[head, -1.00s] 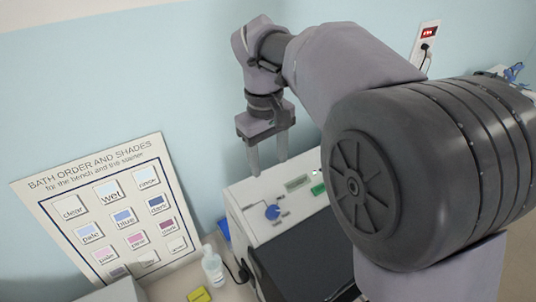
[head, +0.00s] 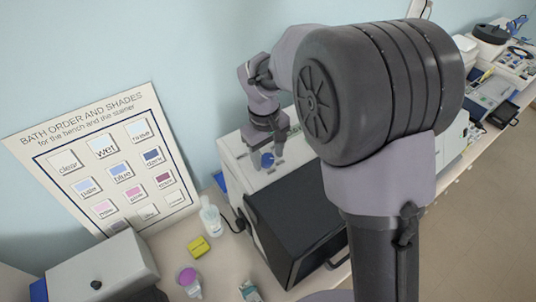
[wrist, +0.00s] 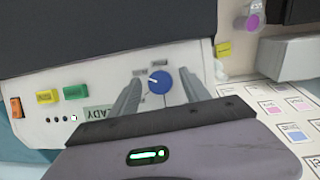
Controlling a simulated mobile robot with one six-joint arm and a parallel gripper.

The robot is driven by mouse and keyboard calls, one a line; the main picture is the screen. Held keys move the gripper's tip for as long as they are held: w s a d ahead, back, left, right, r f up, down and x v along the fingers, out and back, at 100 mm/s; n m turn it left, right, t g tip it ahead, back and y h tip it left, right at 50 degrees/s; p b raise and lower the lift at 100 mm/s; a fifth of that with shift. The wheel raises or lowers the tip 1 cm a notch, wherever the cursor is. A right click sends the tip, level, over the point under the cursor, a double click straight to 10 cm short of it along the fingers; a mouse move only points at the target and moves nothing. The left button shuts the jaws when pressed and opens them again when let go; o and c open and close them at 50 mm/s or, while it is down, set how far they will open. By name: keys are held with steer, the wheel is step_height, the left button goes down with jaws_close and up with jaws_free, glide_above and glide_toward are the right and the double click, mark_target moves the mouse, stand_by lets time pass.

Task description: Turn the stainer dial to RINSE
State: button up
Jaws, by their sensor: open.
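The stainer (head: 232,155) is a white machine with a dark lid on the bench by the wall. Its blue dial (wrist: 161,81) has a white pointer mark pointing left in the wrist view. Small labels surround the dial but are too small to read. My gripper (wrist: 160,84) is open, with one finger on each side of the dial. In the head view, my gripper (head: 267,160) points down over the panel, and the blue dial (head: 267,159) shows between the fingers. I cannot tell whether the fingers touch it.
Orange, yellow and green buttons (wrist: 74,92) and a partly hidden display (wrist: 99,112) sit left of the dial in the wrist view. A shade chart (head: 100,160) leans on the wall. A bottle (head: 210,216) and yellow block (head: 198,246) stand beside the stainer.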

steer(key=shift+s+r, duration=0.1)
jaws_close()
steer(key=shift+n, duration=0.3)
steer(key=n+t, duration=0.1)
steer(key=n, duration=0.1)
steer(key=n+t+h+b, duration=0.1)
steer(key=n, duration=0.2)
steer(key=shift+s, duration=0.1)
steer(key=n+t+b, duration=0.2)
steer(key=n, duration=0.3)
steer(key=n+t+b, duration=0.1)
steer(key=n, duration=0.2)
steer(key=n+t+b, duration=0.1)
steer(key=n, duration=0.2)
steer(key=shift+s+d+f+n+y, duration=0.1)
steer(key=shift+f+n+y, duration=0.1)
steer(key=shift+n+y, duration=0.15)
steer(key=n+y, duration=0.1)
steer(key=n, duration=0.2)
steer(key=n+t+y+b, duration=0.1)
steer(key=n, duration=0.2)
steer(key=shift+d, duration=0.1)
